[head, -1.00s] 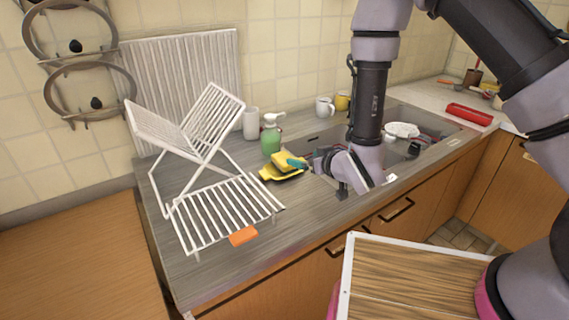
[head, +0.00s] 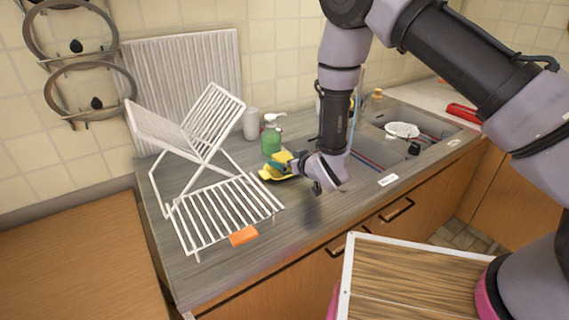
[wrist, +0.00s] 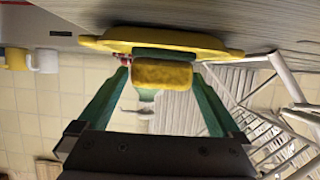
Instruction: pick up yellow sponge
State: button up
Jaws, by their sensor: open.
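The yellow sponge (wrist: 162,74) is in the wrist view, in front of a yellow dish (wrist: 205,41). It lies between the two green fingers of my gripper (wrist: 158,85), with a gap showing on each side. In the head view the sponge (head: 283,157) is partly hidden by my gripper (head: 289,161), and the yellow dish (head: 268,173) shows beneath it on the counter. My gripper is open around the sponge.
A green soap bottle (head: 271,136) stands just behind the dish. A white folding dish rack (head: 222,210) stands to the left, with an orange item (head: 243,236) at its front edge. The sink (head: 372,150) lies to the right. The counter in front is clear.

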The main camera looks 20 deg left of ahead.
jog(key=shift+w+a+f, duration=0.1)
jog(key=shift+a, duration=0.05)
jog(key=c, duration=1.5)
